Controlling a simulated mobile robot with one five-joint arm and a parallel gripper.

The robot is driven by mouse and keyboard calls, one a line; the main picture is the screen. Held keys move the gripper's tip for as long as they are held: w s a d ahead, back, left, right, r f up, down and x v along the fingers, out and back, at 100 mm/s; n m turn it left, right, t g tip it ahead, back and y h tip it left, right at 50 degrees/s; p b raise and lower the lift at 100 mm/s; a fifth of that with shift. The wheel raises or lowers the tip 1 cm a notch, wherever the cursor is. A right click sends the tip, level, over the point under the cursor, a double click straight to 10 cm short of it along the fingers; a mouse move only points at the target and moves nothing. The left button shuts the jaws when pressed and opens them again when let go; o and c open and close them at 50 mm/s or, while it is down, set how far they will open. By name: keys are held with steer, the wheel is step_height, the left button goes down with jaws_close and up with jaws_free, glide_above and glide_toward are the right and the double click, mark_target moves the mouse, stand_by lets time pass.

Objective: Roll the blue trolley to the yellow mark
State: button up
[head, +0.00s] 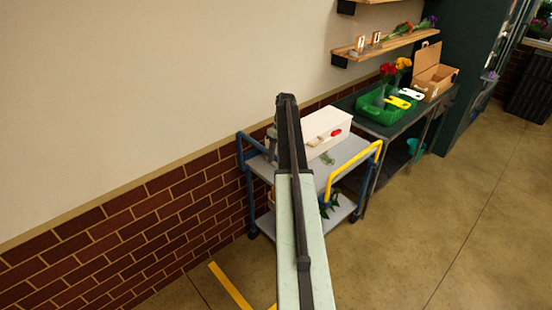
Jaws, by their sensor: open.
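The blue trolley (246,168) stands against the brick wall in the middle of the head view. It has blue posts, two grey shelves and a yellow push handle (329,184) on its right side. A yellow mark (230,286) of floor tape lies in front of the trolley, at the bottom of the view. Part of it is hidden behind my arm. The trolley stands beyond the visible tape. My arm reaches up across the trolley and covers its middle. My gripper cannot be made out; the arm's far end seems to hide it.
A white box (326,133) with a red spot sits on the trolley's top shelf. To the right, a dark table (369,122) holds a green crate (370,108) with flowers and an open cardboard box (433,78). Floor on the right is clear.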

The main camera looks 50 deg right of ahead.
jaws_close()
stand_by(1.3)
